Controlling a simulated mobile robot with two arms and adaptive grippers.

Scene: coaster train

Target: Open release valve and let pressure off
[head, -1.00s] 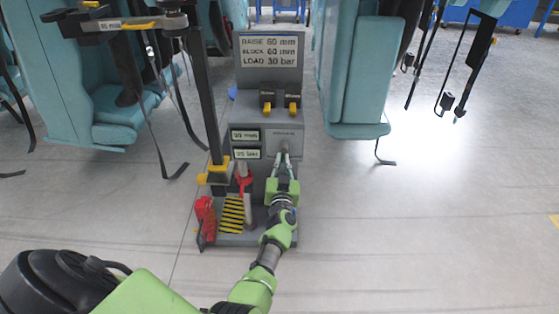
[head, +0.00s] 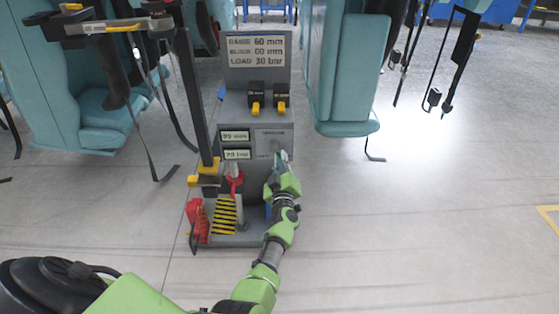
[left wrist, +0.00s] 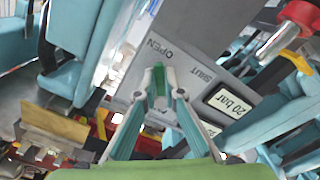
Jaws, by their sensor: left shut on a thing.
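The release valve panel (head: 264,138) is on the front of a grey machine, below the large sign. In the left wrist view its grey plate (left wrist: 183,30) carries the words OPEN and SHUT. My left gripper (head: 282,162) is at this panel. In the left wrist view its fingers (left wrist: 158,92) are closed together on the small valve lever, which they mostly hide. The lower readout (head: 237,154) is beside the panel. It reads 20 bar in the left wrist view (left wrist: 229,104). The upper readout (head: 235,135) seems to show 99 mm. My right gripper is not in view.
A red-handled lever (head: 235,180) stands left of the gripper, above a striped plate (head: 225,215). A red object (head: 197,220) is at the base's left. Teal seats (head: 343,75) flank the machine. Floor at right is clear.

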